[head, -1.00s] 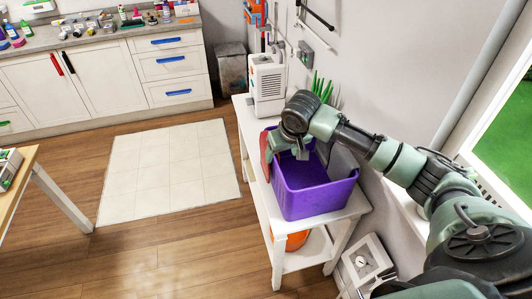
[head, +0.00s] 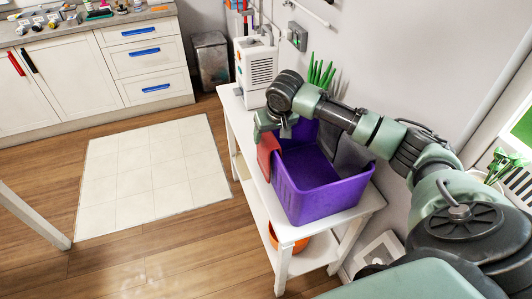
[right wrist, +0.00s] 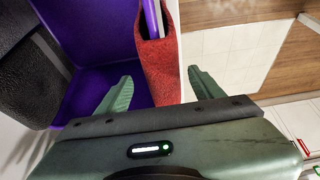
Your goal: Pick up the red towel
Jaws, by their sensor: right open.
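The red towel (head: 268,150) hangs over the left rim of the purple bin (head: 322,200), which stands on a white shelf table. In the right wrist view the towel (right wrist: 159,72) drapes over the bin's rim, with part of it outside the bin. My right gripper (head: 271,127) is open above that rim, at the far end of the towel. In the right wrist view, one finger of the gripper (right wrist: 160,92) is on the bin's inner side and the other on the outer side, with the towel between them. Contact cannot be told. My left gripper is out of view.
A dark cloth (head: 352,151) hangs over the bin's right rim. An orange pot (head: 288,240) is on the lower shelf. The floor to the left is open.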

